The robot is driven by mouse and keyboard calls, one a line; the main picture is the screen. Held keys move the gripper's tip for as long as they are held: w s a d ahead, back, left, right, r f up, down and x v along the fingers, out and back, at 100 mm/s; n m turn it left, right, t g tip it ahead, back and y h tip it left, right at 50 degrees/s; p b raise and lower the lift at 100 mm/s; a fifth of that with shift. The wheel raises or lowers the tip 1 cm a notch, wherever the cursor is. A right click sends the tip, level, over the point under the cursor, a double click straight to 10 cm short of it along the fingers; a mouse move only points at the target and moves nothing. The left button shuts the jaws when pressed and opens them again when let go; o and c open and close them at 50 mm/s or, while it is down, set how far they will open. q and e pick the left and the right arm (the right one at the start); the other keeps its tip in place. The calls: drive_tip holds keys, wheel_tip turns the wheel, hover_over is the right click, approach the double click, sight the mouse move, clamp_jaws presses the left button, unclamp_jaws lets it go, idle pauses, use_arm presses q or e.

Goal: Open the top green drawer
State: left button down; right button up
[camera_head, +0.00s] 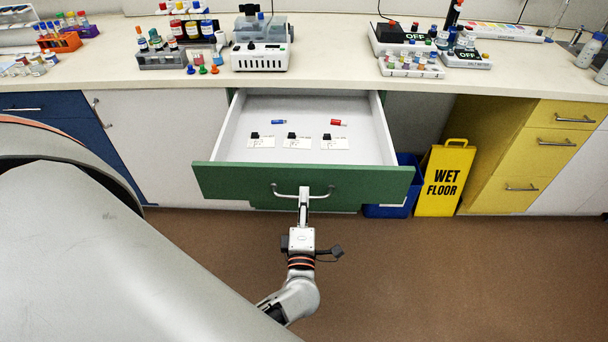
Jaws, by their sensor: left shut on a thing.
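The top green drawer (235,181) stands pulled well out from under the bench, with its white inside showing. In it lie a blue-capped small tube (279,122), a red one (338,123) and 3 white cards with black clips (299,143). Its metal handle (286,190) is on the middle of the green front. My left gripper (304,192) is at the middle of the handle, shut on it. The fingertips are small in view and partly merge with the handle. My right gripper does not show.
A yellow wet floor sign (445,180) and a blue bin (402,205) stand on the floor right of the drawer. Yellow drawers (550,139) are at the right. The bench top (335,75) holds racks, bottles and devices. The brown floor in front is clear.

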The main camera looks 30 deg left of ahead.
use_arm(q)
drive_tip(key=v, duration=0.6)
drive_tip(key=shift+d+r+p, duration=0.15)
drive_tip(key=shift+r+p, duration=0.2)
drive_tip(key=shift+p, duration=0.05)
drive_tip(key=shift+s, duration=0.15)
drive_tip(key=c, duration=2.2)
unclamp_jaws()
